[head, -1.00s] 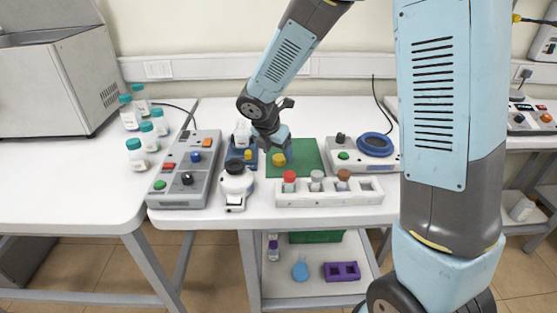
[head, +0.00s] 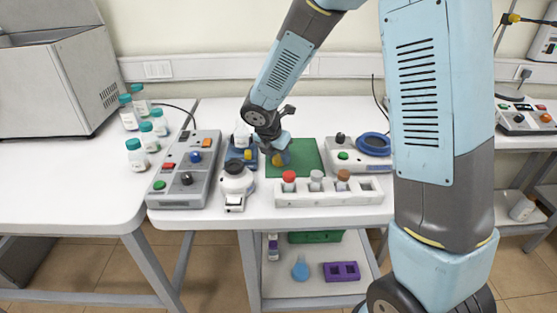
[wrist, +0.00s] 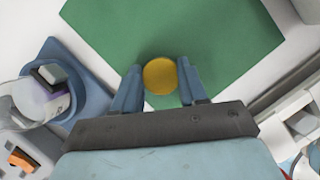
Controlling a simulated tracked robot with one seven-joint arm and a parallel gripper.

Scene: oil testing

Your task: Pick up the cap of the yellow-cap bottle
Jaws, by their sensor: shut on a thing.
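The yellow cap (wrist: 160,76) sits between the two blue fingers of my gripper (wrist: 160,84) in the wrist view. My gripper is shut on it. In the head view the cap (head: 279,160) shows partly behind my gripper (head: 281,152), low over the left part of the green mat (head: 308,163). The mat (wrist: 215,35) also shows beyond the cap in the wrist view. The bottle body under the cap is hidden, and I cannot tell whether the cap is still on it.
A white rack (head: 328,198) with red, grey and brown-capped bottles stands in front of the mat. A blue device (wrist: 75,75) is close on the left. A device with a blue ring (head: 373,145) is right. A grey control box (head: 187,170) stands further left.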

